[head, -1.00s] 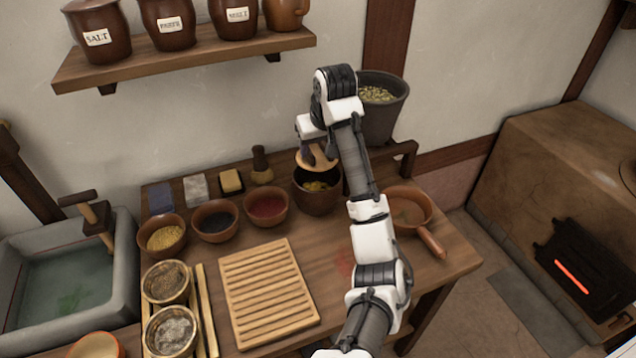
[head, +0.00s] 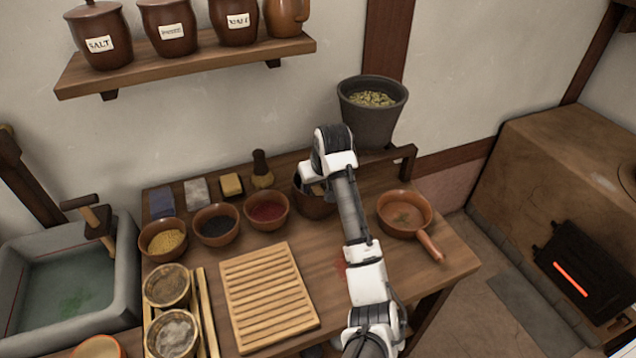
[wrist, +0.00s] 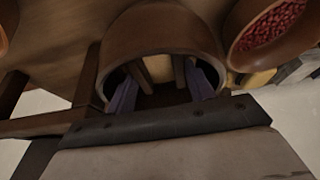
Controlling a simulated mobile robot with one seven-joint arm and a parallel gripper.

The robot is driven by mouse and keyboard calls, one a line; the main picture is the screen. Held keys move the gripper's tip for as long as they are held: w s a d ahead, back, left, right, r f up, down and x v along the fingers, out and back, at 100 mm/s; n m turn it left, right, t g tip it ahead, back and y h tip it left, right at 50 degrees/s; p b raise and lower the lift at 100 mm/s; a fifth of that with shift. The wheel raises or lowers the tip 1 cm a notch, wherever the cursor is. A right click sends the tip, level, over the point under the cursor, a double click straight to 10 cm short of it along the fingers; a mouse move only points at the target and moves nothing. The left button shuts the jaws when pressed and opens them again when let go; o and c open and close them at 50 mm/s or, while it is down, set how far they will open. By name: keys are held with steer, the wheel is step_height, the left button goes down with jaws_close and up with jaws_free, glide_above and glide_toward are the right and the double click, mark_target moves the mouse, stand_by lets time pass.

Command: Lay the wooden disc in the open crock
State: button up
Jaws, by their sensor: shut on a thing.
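The open crock (head: 312,205) is dark brown and stands at the back of the table, partly hidden behind my arm. In the wrist view its round wall (wrist: 165,30) fills the upper middle. My gripper (wrist: 163,88) reaches into the crock's mouth, with one purple-grey finger on each side. It is shut on the wooden disc (wrist: 158,68), of which pale wood shows between the fingers, inside the rim. In the head view only a sliver of the disc shows at the crock's mouth. Whether the disc touches the crock's contents is hidden.
Bowls with dark (head: 216,224) and red (head: 267,210) contents stand left of the crock. A handled pan (head: 404,214) stands to the right. A grey bucket (head: 372,112) stands behind, near a wooden rail (head: 408,165). A slatted board (head: 268,296) lies in front.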

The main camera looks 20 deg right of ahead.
steer(key=shift+f, duration=0.4)
steer(key=o, duration=0.7)
steer(key=shift+r, duration=0.1)
steer(key=shift+r, duration=0.55)
steer(key=v, duration=1.1)
steer(key=shift+s+r+p, duration=0.15)
steer(key=shift+r+p, duration=0.15)
steer(key=shift+p, duration=0.15)
